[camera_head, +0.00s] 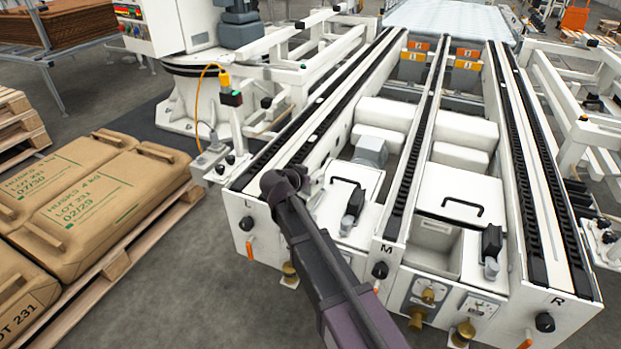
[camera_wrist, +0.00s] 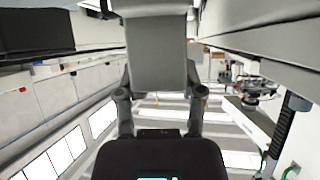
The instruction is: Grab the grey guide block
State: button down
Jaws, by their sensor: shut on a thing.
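My gripper (camera_wrist: 160,96) shows in the wrist view, with one finger on each side of a grey block. It is shut on this grey guide block (camera_wrist: 158,52), which is smooth and boxy and fills the upper middle of that view. In the head view my dark arm reaches up from the bottom to the front left of the conveyor (camera_head: 395,190). My gripper and the block in it cannot be made out clearly there.
Black-topped rails run along the conveyor, with lidded bays between them. Brown sacks (camera_head: 95,195) lie on a wooden pallet (camera_head: 120,255) at the left. A white machine stand (camera_head: 185,95) stands behind. Grey floor is clear between the pallet and conveyor.

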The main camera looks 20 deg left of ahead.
jog(key=shift+r+p, duration=2.95)
jog(key=shift+r, duration=0.4)
